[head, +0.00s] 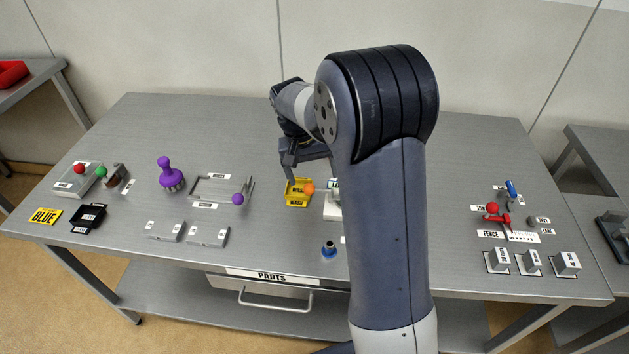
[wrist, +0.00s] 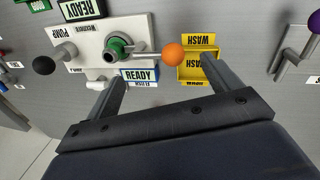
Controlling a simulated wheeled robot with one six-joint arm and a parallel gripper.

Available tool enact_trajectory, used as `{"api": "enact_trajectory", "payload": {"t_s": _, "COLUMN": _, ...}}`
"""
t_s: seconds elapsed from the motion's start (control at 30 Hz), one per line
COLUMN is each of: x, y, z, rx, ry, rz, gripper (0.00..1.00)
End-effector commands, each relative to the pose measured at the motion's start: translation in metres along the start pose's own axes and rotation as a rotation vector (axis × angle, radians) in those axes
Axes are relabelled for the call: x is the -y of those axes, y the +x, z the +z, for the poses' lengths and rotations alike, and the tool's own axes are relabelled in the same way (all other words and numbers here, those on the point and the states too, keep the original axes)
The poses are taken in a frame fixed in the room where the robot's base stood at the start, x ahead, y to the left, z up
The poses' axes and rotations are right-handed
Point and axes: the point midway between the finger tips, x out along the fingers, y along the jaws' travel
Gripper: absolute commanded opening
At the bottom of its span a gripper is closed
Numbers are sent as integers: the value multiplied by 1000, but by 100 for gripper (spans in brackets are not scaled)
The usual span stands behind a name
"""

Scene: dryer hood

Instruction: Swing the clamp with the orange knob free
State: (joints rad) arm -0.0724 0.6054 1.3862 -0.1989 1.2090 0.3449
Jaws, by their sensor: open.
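The orange knob (wrist: 173,54) is a ball at the end of a grey lever (wrist: 148,50) in the wrist view. The lever runs left to a green hub (wrist: 120,46) on a pale plate (wrist: 92,38). The orange knob also shows in the head view (head: 309,189), just below my gripper (head: 305,168). In the wrist view my gripper (wrist: 163,70) is open, and the knob appears between and beyond its two fingertips. I see no contact with it. My arm hides most of the plate in the head view.
A yellow WASH tray (wrist: 198,76) sits right of the knob. A black knob (wrist: 43,66) on another lever is at the left. A blue-topped part (head: 328,250) stands in front; a purple-knobbed lever (head: 238,198) is left.

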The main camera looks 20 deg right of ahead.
Motion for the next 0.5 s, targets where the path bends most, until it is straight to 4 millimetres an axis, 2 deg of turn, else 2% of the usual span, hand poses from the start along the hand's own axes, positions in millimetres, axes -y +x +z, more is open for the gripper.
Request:
{"api": "enact_trajectory", "payload": {"t_s": 0.1, "x": -1, "y": 20, "z": 1, "rx": 4, "ry": 1, "rz": 1, "gripper": 85}}
{"api": "enact_trajectory", "payload": {"t_s": 0.2, "x": -1, "y": 30, "z": 0, "rx": 1, "ry": 1, "rz": 0, "gripper": 85}}
{"api": "enact_trajectory", "payload": {"t_s": 0.5, "x": 0, "y": 39, "z": 0, "rx": 0, "ry": 0, "rz": 0, "gripper": 85}}
